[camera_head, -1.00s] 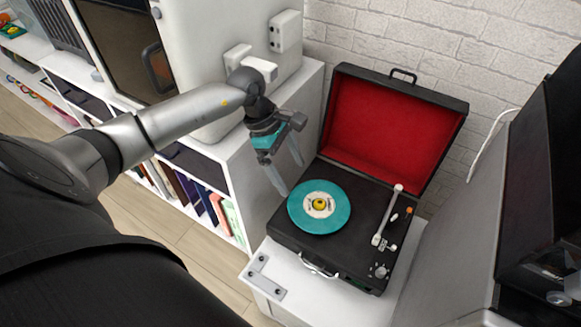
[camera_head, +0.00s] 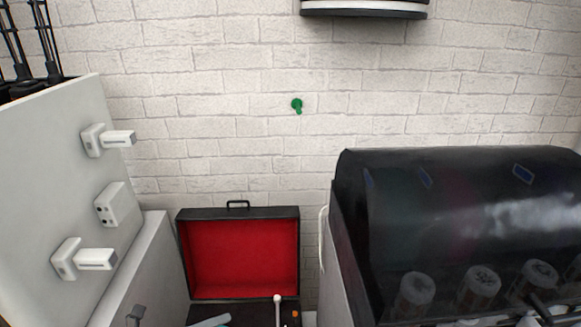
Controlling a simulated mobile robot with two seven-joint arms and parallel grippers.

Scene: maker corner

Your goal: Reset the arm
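The record player (camera_head: 240,258) stands at the bottom middle with its red-lined lid open and upright. Only the back strip of its black deck shows; the bottom edge of the picture cuts off the rest. The white top of the tonearm (camera_head: 277,299) rises at the right of the deck. A sliver of the teal record (camera_head: 212,321) shows at the lower edge. A small grey piece (camera_head: 135,314) left of the player seems to be part of my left gripper; its fingers are out of view. My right gripper is not in view.
A white cabinet (camera_head: 60,190) with white handles stands at the left. A large machine with a dark glossy cover (camera_head: 450,215) fills the right. A green hook (camera_head: 297,105) is on the white brick wall, below a dark-edged shelf (camera_head: 364,10).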

